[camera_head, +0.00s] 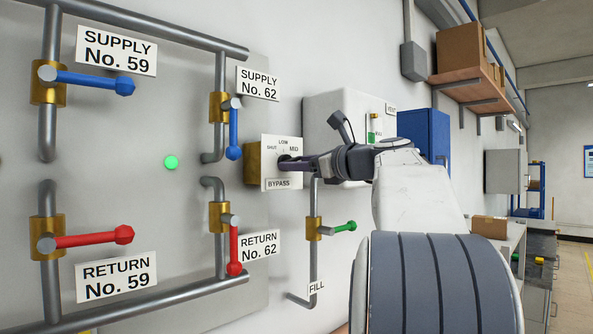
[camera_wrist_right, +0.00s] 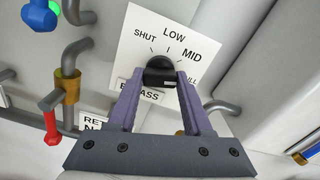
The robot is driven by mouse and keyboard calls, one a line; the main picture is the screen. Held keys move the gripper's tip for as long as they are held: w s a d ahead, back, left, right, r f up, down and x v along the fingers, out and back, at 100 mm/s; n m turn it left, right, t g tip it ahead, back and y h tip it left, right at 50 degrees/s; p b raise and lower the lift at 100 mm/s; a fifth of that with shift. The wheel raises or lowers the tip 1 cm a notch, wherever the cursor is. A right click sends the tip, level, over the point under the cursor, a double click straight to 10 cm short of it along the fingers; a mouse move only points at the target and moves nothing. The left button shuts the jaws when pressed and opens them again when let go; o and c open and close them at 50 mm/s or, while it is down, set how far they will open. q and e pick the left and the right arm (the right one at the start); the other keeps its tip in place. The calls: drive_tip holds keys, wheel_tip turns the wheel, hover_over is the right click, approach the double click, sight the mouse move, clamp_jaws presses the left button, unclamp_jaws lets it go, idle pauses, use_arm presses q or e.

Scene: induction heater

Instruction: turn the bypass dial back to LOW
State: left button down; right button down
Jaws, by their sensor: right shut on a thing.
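The black bypass dial (camera_wrist_right: 160,67) sits below these marks. My right gripper (camera_wrist_right: 161,79) has its two purple fingers on either side of the dial, shut on it. In the head view my right gripper (camera_head: 288,164) reaches the panel from the right. I cannot tell clearly which mark the dial points to. My left gripper is not in view.
Left of the panel are pipes with blue supply levers (camera_head: 93,81) and red return levers (camera_head: 92,238). A green fill lever (camera_head: 338,228) is below the panel. A white box (camera_head: 330,110) stands behind my right arm, with a wooden shelf (camera_head: 470,82) further right.

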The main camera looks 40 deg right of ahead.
drive_tip(key=shift+f+n+b, duration=0.1)
drive_tip(key=shift+n+b, duration=3.1)
drive_tip(key=shift+n, duration=4.2)
drive_tip(key=shift+c, duration=1.6)
unclamp_jaws()
drive_tip(key=s+b, duration=0.3)
drive_tip(key=s, duration=0.7)
drive_tip(key=shift+s+d, duration=0.25)
drive_tip(key=shift+d, duration=0.1)
